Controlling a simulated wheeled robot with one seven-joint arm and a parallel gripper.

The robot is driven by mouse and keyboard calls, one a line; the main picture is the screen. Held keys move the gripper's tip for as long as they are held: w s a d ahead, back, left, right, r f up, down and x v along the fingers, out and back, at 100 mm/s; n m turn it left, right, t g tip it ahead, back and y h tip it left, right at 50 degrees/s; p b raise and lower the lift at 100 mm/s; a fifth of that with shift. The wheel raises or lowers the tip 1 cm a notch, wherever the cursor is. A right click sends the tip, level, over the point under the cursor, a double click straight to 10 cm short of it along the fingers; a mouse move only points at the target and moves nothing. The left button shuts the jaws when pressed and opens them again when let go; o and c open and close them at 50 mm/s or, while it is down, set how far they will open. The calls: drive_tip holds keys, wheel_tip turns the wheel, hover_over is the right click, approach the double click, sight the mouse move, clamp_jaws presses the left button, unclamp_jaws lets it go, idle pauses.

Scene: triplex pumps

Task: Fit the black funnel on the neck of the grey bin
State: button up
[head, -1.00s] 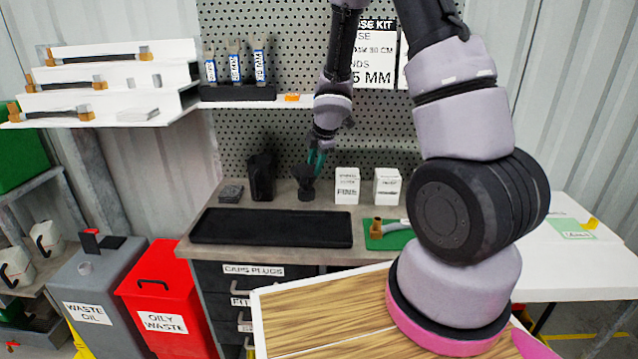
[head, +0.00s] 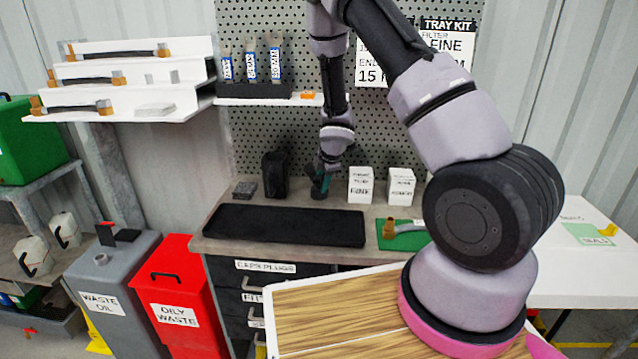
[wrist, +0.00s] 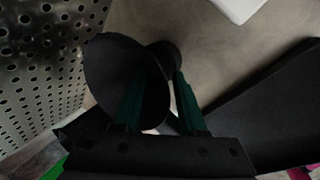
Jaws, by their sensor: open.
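The black funnel stands on the back of the workbench; in the wrist view its wide cone (wrist: 105,72) and narrower end (wrist: 166,55) show. My gripper (head: 320,184) is down at the funnel in the head view and largely covers it there. In the wrist view my gripper's two green fingers (wrist: 158,98) are apart. The left finger overlaps the funnel's mouth, and the right finger is just outside its wall; I cannot tell whether either touches. The grey bin (head: 125,285), labelled WASTE OIL, stands on the floor at left, with a short round neck (head: 100,259) on top.
A black tray (head: 285,226) lies in front of the funnel. A black container (head: 275,174) stands left of it, and white boxes (head: 361,185) stand to its right. A perforated panel (head: 300,130) rises behind. A red bin (head: 180,300) stands beside the grey bin.

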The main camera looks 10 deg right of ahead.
clamp_jaws()
idle(0.4)
